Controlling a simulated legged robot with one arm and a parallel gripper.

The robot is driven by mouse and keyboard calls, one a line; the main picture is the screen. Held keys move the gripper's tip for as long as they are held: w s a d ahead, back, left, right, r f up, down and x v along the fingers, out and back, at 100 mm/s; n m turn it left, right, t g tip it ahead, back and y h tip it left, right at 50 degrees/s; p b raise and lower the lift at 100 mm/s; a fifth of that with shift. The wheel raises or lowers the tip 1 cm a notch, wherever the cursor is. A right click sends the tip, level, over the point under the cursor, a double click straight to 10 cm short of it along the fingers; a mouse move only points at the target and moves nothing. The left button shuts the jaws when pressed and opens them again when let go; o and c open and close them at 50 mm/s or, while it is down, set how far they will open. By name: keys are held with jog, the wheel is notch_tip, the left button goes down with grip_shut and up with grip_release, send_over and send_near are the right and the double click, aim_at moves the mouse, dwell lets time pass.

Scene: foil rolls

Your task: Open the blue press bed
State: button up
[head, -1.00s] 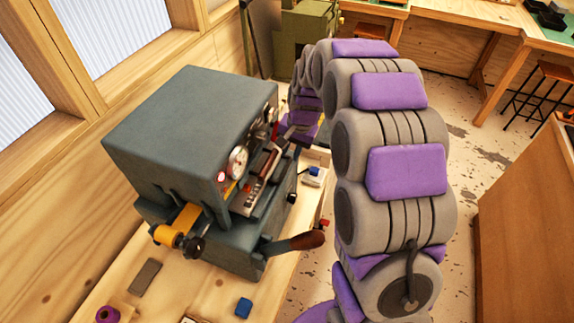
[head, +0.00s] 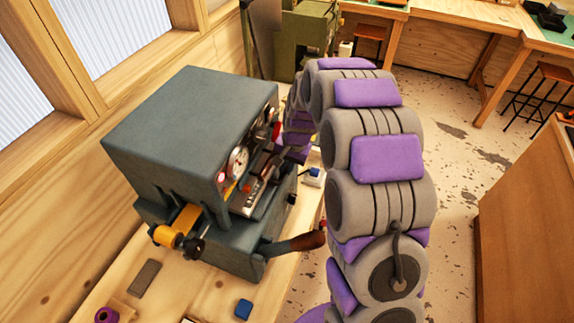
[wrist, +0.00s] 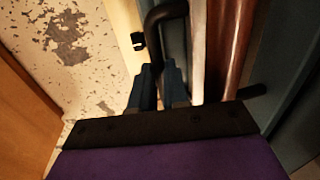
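The press is a blue-grey machine (head: 185,125) on the wooden bench, with gauges and a red lamp on its front. Its lower bed (head: 225,250) lies under the upper block; I cannot tell how far it is open. A lever with a brown wooden grip (head: 300,243) sticks out at the front. In the wrist view, my gripper (wrist: 160,66) has two dark blue fingers close together with a narrow gap. A black bent bar (wrist: 166,12) reaches down to the fingertips; whether they clamp it is unclear. A red-brown rod (wrist: 235,40) stands to the right. In the head view my fingertips are hard to make out.
A yellow-orange roll (head: 168,236) sits at the press's left side. A blue block (head: 243,308), a grey slab (head: 145,278) and a purple spool (head: 106,315) lie on the bench (head: 205,295). A wooden cabinet (head: 530,220) stands at right. Speckled floor lies between.

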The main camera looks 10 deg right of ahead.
grip_shut()
jog(key=s+d, duration=0.6)
jog(key=d, duration=0.3)
jog(key=s+d, duration=0.6)
jog(key=d, duration=0.3)
jog(key=shift+o, duration=1.6)
grip_release()
notch_tip(320, 180, up, 17)
jog(key=s+d+p, duration=0.1)
jog(key=d, duration=0.1)
jog(key=shift+s+d, duration=0.3)
jog(key=shift+d, duration=0.1)
